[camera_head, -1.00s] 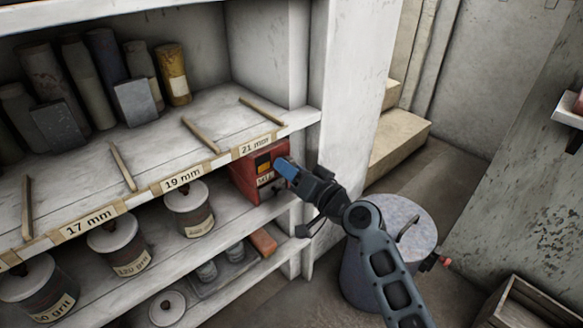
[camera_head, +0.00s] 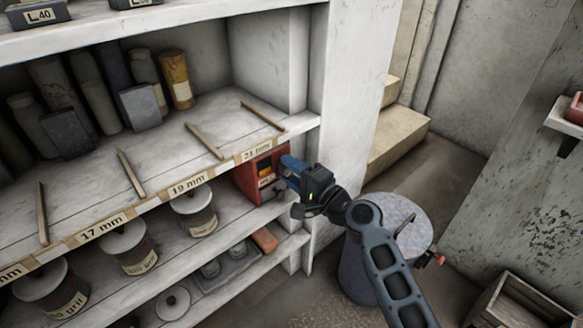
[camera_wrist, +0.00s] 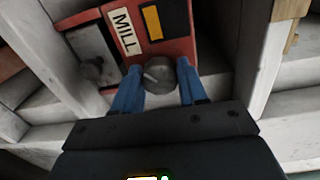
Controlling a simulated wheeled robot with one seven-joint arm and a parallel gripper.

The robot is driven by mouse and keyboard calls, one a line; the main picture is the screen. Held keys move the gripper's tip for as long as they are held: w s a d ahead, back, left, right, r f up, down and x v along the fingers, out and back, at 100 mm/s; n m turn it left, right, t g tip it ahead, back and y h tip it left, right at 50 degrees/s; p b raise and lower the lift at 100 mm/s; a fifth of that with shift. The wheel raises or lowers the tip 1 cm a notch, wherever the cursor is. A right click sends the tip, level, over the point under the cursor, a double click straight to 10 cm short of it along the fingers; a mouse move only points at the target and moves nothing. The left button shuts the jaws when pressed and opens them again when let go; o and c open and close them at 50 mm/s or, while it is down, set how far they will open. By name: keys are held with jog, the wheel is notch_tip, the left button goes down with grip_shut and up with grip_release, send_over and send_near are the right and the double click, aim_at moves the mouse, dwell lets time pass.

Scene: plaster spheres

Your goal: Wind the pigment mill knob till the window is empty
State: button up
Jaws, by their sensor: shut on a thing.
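The pigment mill (camera_head: 247,180) is a red box on the shelf under the 21 mm label, and its MILL label (camera_wrist: 124,31) shows in the wrist view. Its dark-framed window (camera_wrist: 165,19) shows an orange-yellow band along one side, with the rest black. The round grey knob (camera_wrist: 159,79) has a pale mark on its face. My gripper (camera_wrist: 159,68) is shut on the knob, one blue finger on each side. In the head view, my gripper (camera_head: 291,169) reaches the mill's front from the right, and the knob is hidden there.
Lidded jars (camera_head: 193,208) stand left of the mill. A white shelf post (camera_head: 345,110) rises close to the right of my gripper. A grey drum (camera_head: 404,220) stands on the floor below my arm. A reddish block (camera_head: 265,240) lies on the shelf below.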

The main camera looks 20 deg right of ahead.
jog(key=shift+d+m+p, duration=0.1)
jog(key=shift+m+p, duration=0.55)
jog(key=shift+m, duration=1.25)
jog(key=o, duration=1.1)
jog(key=shift+p+v, duration=0.45)
jog(key=shift+v, duration=3.45)
